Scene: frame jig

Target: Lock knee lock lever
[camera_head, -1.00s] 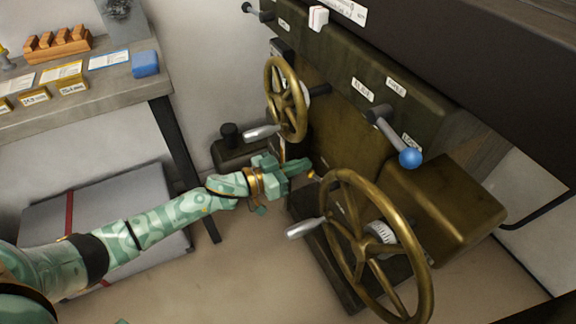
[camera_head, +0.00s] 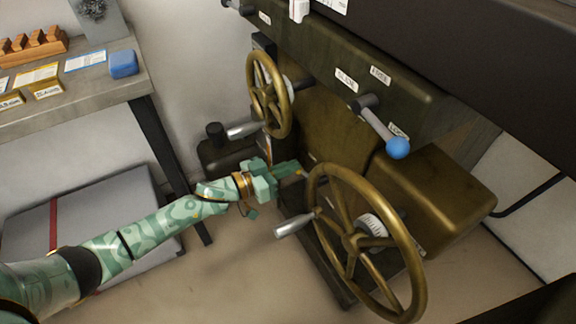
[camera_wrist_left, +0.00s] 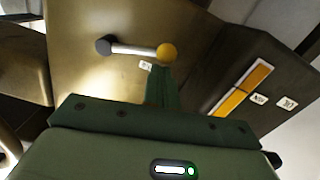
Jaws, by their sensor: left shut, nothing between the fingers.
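A lever with a yellow ball knob (camera_wrist_left: 167,53), a metal rod and a dark pivot (camera_wrist_left: 103,45) shows in the left wrist view on the olive machine face. I take it for the knee lock lever; the small label beside it is too small to read. My left gripper (camera_wrist_left: 160,88) is shut and empty, its fingertips just below the knob in that view; I cannot tell whether they touch it. In the head view my left gripper (camera_head: 288,170) is low between the two handwheels, and the knob is mostly hidden there. My right gripper is not in view.
A large brass handwheel (camera_head: 414,268) with a grey handle (camera_head: 294,225) stands close right of the gripper. A smaller handwheel (camera_head: 286,108) is behind it. A blue-knobbed lever (camera_head: 397,148) is above.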

